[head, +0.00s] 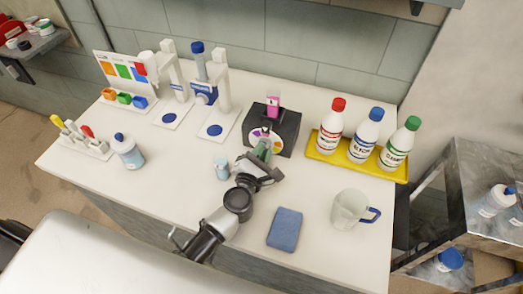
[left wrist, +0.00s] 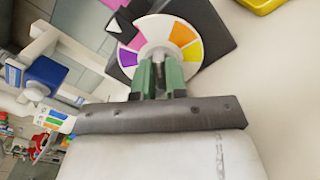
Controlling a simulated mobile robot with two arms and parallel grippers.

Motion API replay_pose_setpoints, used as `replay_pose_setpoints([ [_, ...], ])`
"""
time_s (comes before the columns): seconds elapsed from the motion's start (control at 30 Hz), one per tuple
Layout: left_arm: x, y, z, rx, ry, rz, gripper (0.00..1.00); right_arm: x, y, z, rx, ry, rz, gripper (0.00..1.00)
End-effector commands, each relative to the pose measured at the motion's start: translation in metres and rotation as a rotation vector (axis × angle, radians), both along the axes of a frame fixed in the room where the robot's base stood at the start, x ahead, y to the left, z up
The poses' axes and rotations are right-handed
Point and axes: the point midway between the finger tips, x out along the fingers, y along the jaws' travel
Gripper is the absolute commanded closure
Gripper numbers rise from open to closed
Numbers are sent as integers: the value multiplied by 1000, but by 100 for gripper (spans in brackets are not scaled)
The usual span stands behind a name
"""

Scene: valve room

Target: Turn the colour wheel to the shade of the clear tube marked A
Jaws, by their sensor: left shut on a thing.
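The colour wheel (head: 268,136) is a disc of coloured wedges on a black housing (head: 287,126). In the left wrist view the wheel (left wrist: 186,36) shows pink and purple wedges at left and orange and yellow ones at right. A white triangle mark (left wrist: 117,28) sits on the housing near the pink wedge. A pink upright piece (head: 273,105) stands at the housing's back; whether it is tube A is unclear, as no letter is readable. My left gripper (head: 264,151), with green fingers (left wrist: 160,75), is shut on the wheel's pale centre knob, mostly hidden. My right gripper is out of view.
A yellow tray (head: 316,155) with three capped bottles stands at right. A blue sponge (head: 284,229) and a mug (head: 350,209) lie in front. A small bluish cup (head: 222,167) is left of my gripper. Dispensers (head: 221,85) stand behind at left.

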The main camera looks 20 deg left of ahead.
Motion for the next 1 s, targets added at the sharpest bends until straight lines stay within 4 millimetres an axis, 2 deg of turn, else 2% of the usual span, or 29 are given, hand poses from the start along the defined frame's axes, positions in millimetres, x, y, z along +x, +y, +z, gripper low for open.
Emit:
replay_pose_setpoints([
  [0.3, 0, 0, -1, 1, 2, -1, 100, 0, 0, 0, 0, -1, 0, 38],
  [0.33, 0, 0, -1, 1, 2, -1, 86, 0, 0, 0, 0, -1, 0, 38],
  [0.5, 0, 0, -1, 0, 1, 0, 62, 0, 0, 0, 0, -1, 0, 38],
  [0.8, -3, 0, -1, 0, 1, 0, 62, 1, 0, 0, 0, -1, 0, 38],
  [0.87, -8, 0, -2, 0, 3, 0, 62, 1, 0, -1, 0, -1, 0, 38],
  [1.0, -31, 1, -3, 0, 4, 0, 62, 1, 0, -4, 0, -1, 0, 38],
])
